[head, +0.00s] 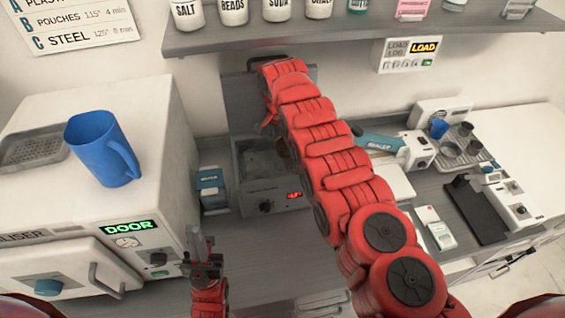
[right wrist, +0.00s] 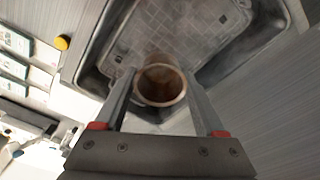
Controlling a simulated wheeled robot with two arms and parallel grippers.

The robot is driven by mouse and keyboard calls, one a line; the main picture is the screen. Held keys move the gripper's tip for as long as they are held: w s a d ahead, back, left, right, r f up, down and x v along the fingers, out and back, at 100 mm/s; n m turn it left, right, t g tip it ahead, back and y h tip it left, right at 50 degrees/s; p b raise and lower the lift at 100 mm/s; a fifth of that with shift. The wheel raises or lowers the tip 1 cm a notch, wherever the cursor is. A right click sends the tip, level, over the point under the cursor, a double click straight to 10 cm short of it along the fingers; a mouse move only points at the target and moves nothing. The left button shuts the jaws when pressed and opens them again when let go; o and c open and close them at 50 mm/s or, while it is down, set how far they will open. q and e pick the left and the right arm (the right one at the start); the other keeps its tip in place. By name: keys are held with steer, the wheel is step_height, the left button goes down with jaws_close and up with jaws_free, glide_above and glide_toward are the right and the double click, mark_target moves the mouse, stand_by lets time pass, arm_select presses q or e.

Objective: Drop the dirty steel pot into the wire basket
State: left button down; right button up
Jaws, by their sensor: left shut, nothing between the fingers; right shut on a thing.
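The steel pot (right wrist: 160,86) is a small round vessel with a brownish inside, seen from above in the right wrist view. My right gripper (right wrist: 164,88) is shut on it, one finger on each side. Below it is a grey steel basin with a grid-patterned floor (right wrist: 185,28), which looks like the wire basket. The pot appears to be over the basin's edge; its height is unclear. In the head view the basin (head: 262,158) sits in a unit with a red display, and my right arm hides most of the pot. My left gripper (head: 203,246) is shut and empty.
A blue jug (head: 102,148) and a grey perforated tray (head: 33,148) stand on the white steriliser (head: 150,110) at left. A shelf (head: 350,32) with jars runs above. A blue box (head: 211,187) stands left of the basin. Devices crowd the counter's right side.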

steer(key=shift+w+f, duration=0.15)
steer(key=shift+f, duration=0.5)
steer(key=o, duration=1.2)
steer(key=shift+a+r, duration=0.1)
steer(key=shift+o, duration=0.6)
